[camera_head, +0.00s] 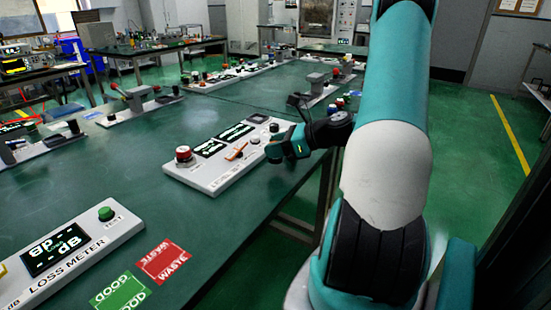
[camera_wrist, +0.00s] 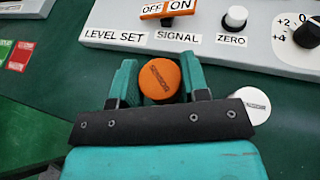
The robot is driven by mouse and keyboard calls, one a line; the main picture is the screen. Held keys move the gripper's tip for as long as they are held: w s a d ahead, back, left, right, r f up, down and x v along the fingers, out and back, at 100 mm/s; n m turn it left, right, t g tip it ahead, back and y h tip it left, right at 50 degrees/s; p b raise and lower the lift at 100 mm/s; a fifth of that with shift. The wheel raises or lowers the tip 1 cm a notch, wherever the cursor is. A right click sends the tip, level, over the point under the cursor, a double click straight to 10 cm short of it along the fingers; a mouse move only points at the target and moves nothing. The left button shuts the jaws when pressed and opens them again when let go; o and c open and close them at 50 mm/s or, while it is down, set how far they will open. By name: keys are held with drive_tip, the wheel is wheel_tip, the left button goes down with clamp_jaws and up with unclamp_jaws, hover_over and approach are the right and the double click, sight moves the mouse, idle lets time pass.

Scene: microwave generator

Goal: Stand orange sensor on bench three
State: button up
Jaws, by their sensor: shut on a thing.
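The orange sensor (camera_wrist: 160,78), a round cap with dark lettering, sits between the teal fingers of my gripper (camera_wrist: 158,85) in the wrist view. The gripper is shut on it. In the head view my gripper (camera_head: 277,150) is at the right edge of the green bench (camera_head: 130,195), beside a white panel (camera_head: 222,172); the sensor cannot be made out there. Whether it touches the bench is unclear. No label shows which bench is number three.
The panel carries an orange switch (camera_head: 236,150) and a red button (camera_head: 183,154). A white round piece (camera_wrist: 250,103) lies right of my gripper. A loss meter (camera_head: 70,250), green GOOD (camera_head: 118,292) and red WASTE (camera_head: 163,261) mats are nearer. Bare bench lies left of the panel.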

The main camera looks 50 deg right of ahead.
drive_tip(key=shift+f, duration=1.5)
drive_tip(key=shift+f, duration=0.1)
drive_tip(key=o, duration=1)
drive_tip(key=shift+c, duration=0.2)
